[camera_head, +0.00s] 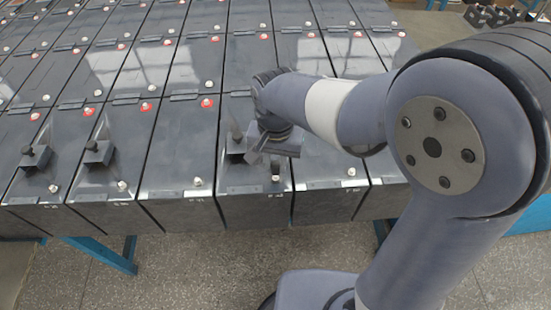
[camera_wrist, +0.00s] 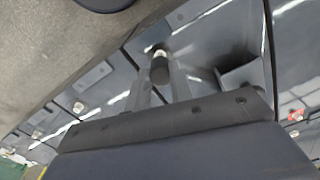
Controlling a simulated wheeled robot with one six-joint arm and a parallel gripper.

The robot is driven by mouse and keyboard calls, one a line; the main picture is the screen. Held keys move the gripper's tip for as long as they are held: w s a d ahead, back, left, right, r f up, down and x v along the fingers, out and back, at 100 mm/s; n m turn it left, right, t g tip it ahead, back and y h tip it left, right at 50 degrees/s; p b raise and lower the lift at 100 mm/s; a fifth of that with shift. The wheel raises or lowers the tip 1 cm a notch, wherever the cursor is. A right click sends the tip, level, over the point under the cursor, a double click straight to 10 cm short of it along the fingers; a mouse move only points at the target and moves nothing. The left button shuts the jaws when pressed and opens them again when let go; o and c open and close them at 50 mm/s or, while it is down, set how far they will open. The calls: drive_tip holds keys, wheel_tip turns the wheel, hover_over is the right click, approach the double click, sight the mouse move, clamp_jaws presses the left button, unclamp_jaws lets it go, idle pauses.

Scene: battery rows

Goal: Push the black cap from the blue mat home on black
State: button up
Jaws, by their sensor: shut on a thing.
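My gripper (camera_head: 275,164) is low over the front part of a grey battery (camera_head: 240,187) in the head view. It is shut on a small dark cylinder, the black cap (camera_head: 275,173), at the battery's front right corner. In the wrist view the cap (camera_wrist: 160,72) sits between the two fingers (camera_wrist: 160,88). A bright metal spot (camera_wrist: 160,48) shows by the cap's end. The neighbouring batteries have a bare pale terminal post (camera_head: 197,182) at this same corner. I cannot tell how far down the cap sits. No blue mat can be made out.
Grey batteries stand in tight rows, with red-ringed posts (camera_head: 207,103) at their far ends. A dark block with a knob (camera_head: 235,145) stands just left of my gripper; similar blocks (camera_head: 98,153) stand farther left. Blue legs (camera_head: 103,254) stand below, with speckled floor (camera_head: 190,262) in front.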

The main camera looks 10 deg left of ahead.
drive_tip(key=shift+f+b, duration=1)
drive_tip(key=shift+f, duration=0.5)
idle(1.8)
drive_tip(key=o, duration=1)
drive_tip(key=shift+o, duration=0.6)
drive_tip(key=o, duration=0.4)
drive_tip(key=shift+r, duration=0.1)
drive_tip(key=shift+r+p, duration=2.9)
drive_tip(key=shift+r, duration=0.55)
